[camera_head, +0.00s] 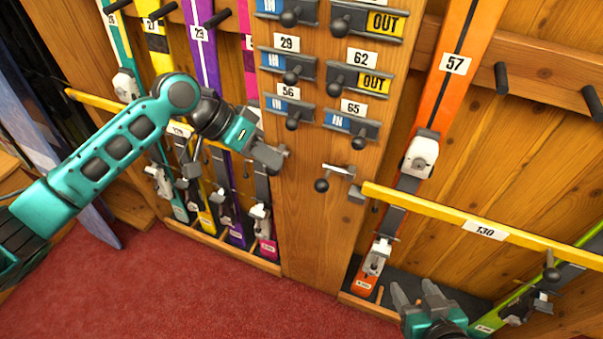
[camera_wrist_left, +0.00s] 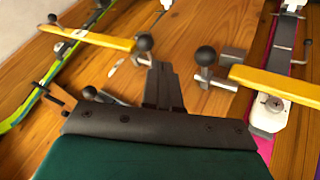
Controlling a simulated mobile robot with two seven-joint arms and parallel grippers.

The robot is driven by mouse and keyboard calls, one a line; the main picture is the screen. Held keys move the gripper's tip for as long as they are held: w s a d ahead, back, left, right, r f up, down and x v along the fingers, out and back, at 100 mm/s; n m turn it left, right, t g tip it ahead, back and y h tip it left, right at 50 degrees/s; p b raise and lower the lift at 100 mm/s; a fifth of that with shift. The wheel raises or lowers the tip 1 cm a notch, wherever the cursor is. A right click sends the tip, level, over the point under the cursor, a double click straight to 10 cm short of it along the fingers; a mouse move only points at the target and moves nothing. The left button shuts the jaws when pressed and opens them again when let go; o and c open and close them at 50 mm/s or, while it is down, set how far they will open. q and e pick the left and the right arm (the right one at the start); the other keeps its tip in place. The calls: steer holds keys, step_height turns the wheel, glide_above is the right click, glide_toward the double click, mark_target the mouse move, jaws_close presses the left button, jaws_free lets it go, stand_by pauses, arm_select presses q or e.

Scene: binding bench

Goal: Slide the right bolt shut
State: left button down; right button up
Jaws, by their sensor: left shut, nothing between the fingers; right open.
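The right bolt (camera_head: 338,171), a small metal bar with a round black knob (camera_head: 321,185), sits on the wooden post (camera_head: 308,222). It is beside the left end of a yellow bar (camera_head: 430,211) labelled 130. I cannot tell whether the bolt enters the bar's end. My left gripper (camera_head: 268,155) is shut and empty at the post, left of this bolt and apart from it. In the left wrist view its closed fingers (camera_wrist_left: 163,85) point between two black knobs; which is the right bolt's is unclear. My right gripper (camera_head: 414,296) is open and empty, low in front of the right bay.
Another yellow bar (camera_head: 95,102) crosses the left bay, partly hidden by my left arm. IN/OUT sliders (camera_head: 352,124) fill the post above the bolt. An orange ski (camera_head: 440,100) stands right of the post. Black pegs (camera_head: 501,78) stick out of the wall.

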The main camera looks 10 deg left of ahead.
mark_target(324, 183)
arm_select(q)
steer(key=shift+w+a+r, duration=0.2)
steer(key=shift+w+r, duration=0.15)
steer(key=b+x, duration=0.1)
steer(key=x, duration=0.9)
steer(key=shift+d, duration=0.1)
steer(key=d+p, duration=0.1)
steer(key=d, duration=0.1)
steer(key=s+d+p, duration=0.1)
steer(key=d, duration=0.1)
steer(key=shift+s+d+r, duration=0.15)
steer(key=shift+s+d, duration=0.05)
steer(key=shift+d, duration=0.15)
